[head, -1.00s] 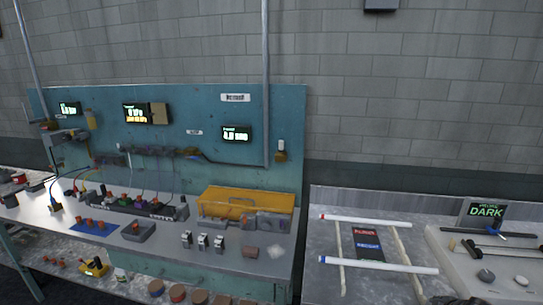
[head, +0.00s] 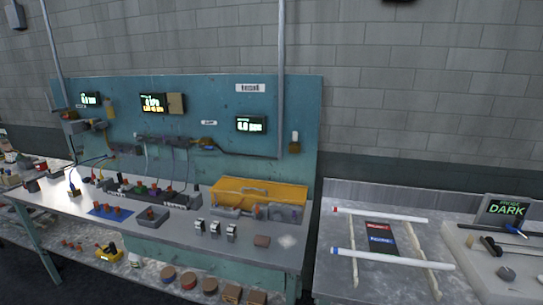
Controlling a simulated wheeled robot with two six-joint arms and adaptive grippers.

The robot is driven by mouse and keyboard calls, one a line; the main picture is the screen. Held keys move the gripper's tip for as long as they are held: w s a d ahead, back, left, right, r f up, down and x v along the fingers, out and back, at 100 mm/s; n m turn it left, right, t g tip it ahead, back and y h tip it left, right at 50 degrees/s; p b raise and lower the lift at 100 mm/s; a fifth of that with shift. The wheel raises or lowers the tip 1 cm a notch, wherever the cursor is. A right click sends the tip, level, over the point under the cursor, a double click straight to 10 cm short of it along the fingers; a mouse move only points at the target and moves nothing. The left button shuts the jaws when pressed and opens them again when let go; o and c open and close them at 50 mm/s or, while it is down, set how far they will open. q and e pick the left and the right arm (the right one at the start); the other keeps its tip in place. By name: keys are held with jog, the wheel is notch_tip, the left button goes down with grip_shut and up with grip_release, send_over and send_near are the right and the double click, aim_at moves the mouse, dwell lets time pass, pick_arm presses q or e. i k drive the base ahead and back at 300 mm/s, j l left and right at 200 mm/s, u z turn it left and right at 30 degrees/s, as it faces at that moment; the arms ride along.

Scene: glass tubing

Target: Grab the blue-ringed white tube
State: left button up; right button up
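The blue-ringed white tube (head: 392,258) lies across two pale rails on the right-hand bench, with its blue end at the left. A similar white tube with a red end (head: 381,214) lies behind it on the same rails. Between the tubes is a dark card (head: 379,237) with a red band and a blue band. Neither of my grippers shows in the head view.
Pale rails (head: 354,268) support the tubes on the right bench (head: 330,285). A grey slab with a "DARK" display (head: 507,209) stands at the right. A gap separates this bench from the left workbench (head: 180,236), which holds a yellow case (head: 258,191) and small parts.

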aim_at(363, 256)
jog(key=i+j, duration=0.25)
jog(key=i, duration=0.15)
jog(key=i+j, duration=0.2)
jog(key=i, duration=0.2)
jog(key=i+j+z, duration=0.15)
jog(key=z, duration=0.35)
jog(key=i+j+z, duration=0.3)
jog(key=z, duration=0.2)
